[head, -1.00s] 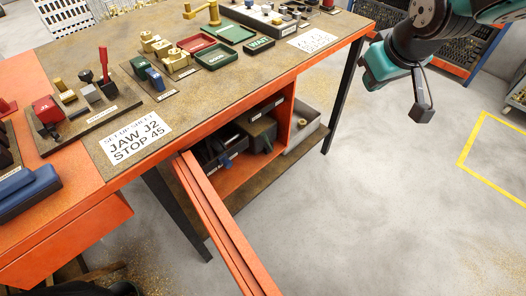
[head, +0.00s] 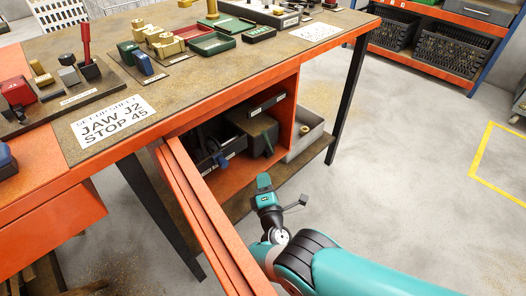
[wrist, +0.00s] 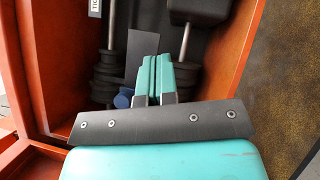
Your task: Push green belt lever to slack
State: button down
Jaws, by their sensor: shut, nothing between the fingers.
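My gripper (head: 264,182) is shut and empty, in front of and below the housing. In the wrist view my gripper (wrist: 154,75) points into the compartment between two dark stepped pulleys (wrist: 108,75). No separate green lever is clear there.
An open orange door (head: 205,220) stands out in front, left of my arm. The compartment's orange side wall (wrist: 40,60) is close on the left in the wrist view. A grey bin (head: 305,140) sits right of the cabinet. Floor to the right is clear.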

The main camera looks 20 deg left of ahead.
aim_at(268, 144)
jog(key=shift+s+f+n, duration=0.35)
jog(key=shift+s+n, duration=0.05)
jog(key=shift+s, duration=0.05)
jog(key=w+d+r+b+x, duration=0.1)
jog(key=d+b+x, duration=0.1)
jog(key=b+x, duration=1.1)
jog(key=b, duration=0.4)
jog(key=shift+d+b, duration=0.15)
jog(key=shift+b, duration=0.25)
jog(key=shift+r, duration=0.1)
